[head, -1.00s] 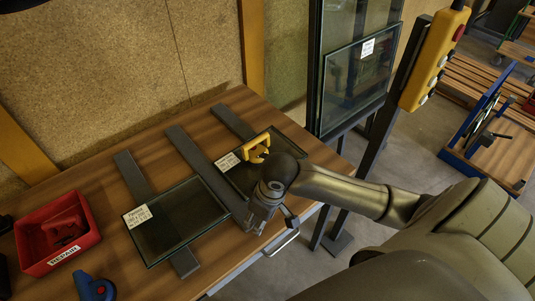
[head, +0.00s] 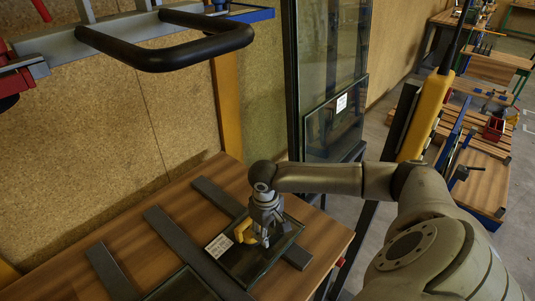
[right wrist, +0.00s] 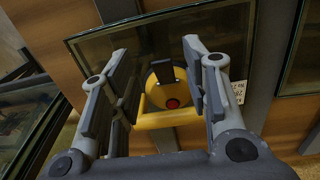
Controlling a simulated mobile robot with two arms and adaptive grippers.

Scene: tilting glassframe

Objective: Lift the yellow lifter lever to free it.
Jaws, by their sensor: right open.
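The yellow lifter (head: 244,231) sits on a dark glass pane (head: 238,262) with a white label, on the wooden table. In the right wrist view the lifter (right wrist: 168,119) shows a yellow bar, a round body with a red spot and a dark piece at its top. My right gripper (head: 263,239) is above the pane, close beside the lifter. In the right wrist view its jaws (right wrist: 157,50) are apart, with the lifter between and beyond them. I cannot tell whether either jaw touches it. My left gripper is out of view.
A black looped handle (head: 165,40) on a grey beam fills the upper left. A second pane (head: 180,287) lies at the bottom edge. A glass frame (head: 327,85) stands behind the table, beside a yellow control box (head: 427,115) on a post. Grey strips (head: 180,245) cross the table.

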